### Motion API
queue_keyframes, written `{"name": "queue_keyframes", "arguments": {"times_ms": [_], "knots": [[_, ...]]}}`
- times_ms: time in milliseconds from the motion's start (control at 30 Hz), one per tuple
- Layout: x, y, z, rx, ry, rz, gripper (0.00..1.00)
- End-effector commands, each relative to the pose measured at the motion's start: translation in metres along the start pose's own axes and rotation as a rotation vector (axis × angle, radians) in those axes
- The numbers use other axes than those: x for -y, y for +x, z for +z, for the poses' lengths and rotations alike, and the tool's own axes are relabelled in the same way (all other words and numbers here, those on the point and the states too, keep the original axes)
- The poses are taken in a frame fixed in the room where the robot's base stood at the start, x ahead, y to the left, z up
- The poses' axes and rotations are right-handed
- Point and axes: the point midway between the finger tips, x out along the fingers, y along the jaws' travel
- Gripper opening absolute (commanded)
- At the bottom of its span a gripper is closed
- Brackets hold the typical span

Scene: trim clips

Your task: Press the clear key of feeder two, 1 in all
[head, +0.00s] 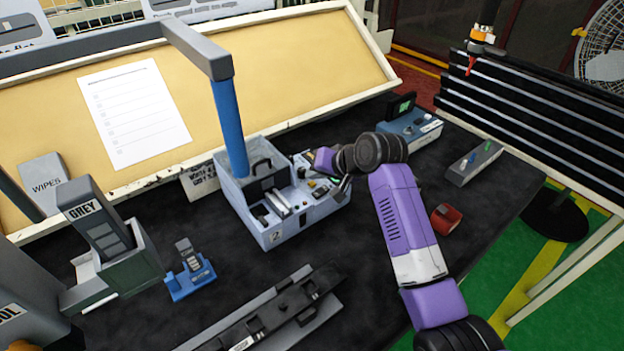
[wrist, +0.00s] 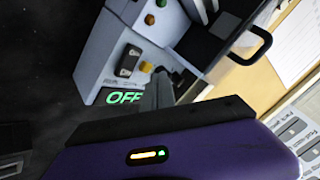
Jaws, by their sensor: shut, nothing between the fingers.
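Feeder two (head: 280,236) is a pale grey-blue box marked "2" in the middle of the dark table, with a blue post behind it. Its right-hand panel carries small keys and a switch. Green letters read "OFF" (wrist: 123,97). Which key is clear is not legible. My gripper (head: 343,187) is shut and empty at the panel's right end; its grey fingers (wrist: 158,92) show near the orange button. Contact cannot be told.
A blue-grey unit with a small screen (head: 410,128) stands behind right. A grey button box (head: 474,162) and a red block (head: 446,218) lie to the right. A black rail fixture (head: 275,318) lies in front. A grey bin (head: 130,262) stands left.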

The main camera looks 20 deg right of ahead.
Motion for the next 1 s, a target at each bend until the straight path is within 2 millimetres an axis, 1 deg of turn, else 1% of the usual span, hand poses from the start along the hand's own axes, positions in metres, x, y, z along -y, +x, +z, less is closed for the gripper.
{"name": "queue_keyframes", "arguments": {"times_ms": [433, 900, 1000], "knots": [[0.003, -0.004, -0.003, -0.001, 0.000, 0.000, 0.00], [0.025, -0.034, -0.024, -0.001, -0.001, -0.001, 0.00], [0.027, -0.037, -0.027, 0.000, -0.001, 0.000, 0.00]]}}
